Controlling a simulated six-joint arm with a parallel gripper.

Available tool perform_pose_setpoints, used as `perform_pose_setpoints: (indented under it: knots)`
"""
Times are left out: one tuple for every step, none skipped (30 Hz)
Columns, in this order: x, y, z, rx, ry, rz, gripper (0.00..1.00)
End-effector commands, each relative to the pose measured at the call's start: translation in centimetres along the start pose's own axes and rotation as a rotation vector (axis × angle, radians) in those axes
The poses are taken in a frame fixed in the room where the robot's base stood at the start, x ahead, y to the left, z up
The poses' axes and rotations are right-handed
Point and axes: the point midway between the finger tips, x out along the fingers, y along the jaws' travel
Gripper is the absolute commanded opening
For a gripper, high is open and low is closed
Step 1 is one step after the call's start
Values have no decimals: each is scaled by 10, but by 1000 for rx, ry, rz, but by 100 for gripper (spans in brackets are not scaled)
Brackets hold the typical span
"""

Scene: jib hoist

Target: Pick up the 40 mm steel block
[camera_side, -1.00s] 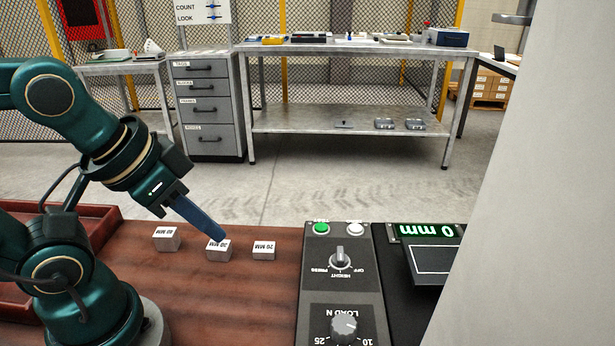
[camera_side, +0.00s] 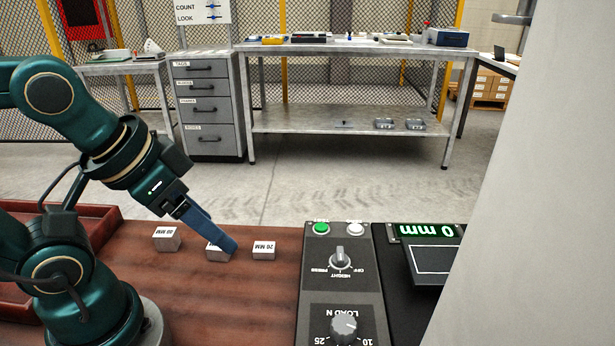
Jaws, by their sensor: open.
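The steel block labelled 40 MM (camera_side: 167,240) sits on the brown bench, the leftmost of three small blocks in a row. Its label reads upside down. My gripper (camera_side: 227,246) has blue fingers that slant down to the right, away from the 40 mm block. The fingers are open, and one overlaps the other from this side. Their tips appear in front of the middle block (camera_side: 214,255) and hide much of its face and label. I cannot tell whether they touch it. The 40 mm block is fully clear of the fingers.
The 20 mm block (camera_side: 264,250) stands right of the fingertips. A control panel (camera_side: 341,285) with knobs and buttons is further right, beside a 0 mm display (camera_side: 427,231). A red-brown tray (camera_side: 92,212) lies at the left. The bench front is clear.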

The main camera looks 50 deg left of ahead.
Motion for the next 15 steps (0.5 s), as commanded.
perform_pose_setpoints:
  knots:
    - [-3, 0, -2, 0, 3, 0, 72]
    - [-5, 0, -4, 0, 3, 0, 72]
    - [-9, 0, -6, 0, 5, 0, 72]
    - [-13, 0, -9, 0, 6, 0, 72]
    - [-18, 0, -11, 0, 6, 0, 72]
    - [-25, 0, -15, 0, 7, 0, 72]
    - [-29, 0, -17, 0, 6, 0, 72]
    - [-34, 0, -20, 0, 6, 0, 72]
    - [-41, 0, -23, 0, 6, 0, 72]
    - [-46, 0, -26, 0, 6, 0, 72]
    - [-42, -5, -24, 24, -32, -21, 72]
    - [-39, -12, -22, 56, -74, -48, 72]
    - [-37, -16, -21, 79, -104, -66, 72]
    - [-36, -21, -21, 104, -132, -84, 72]
    - [-34, -28, -20, 137, -174, -107, 72]
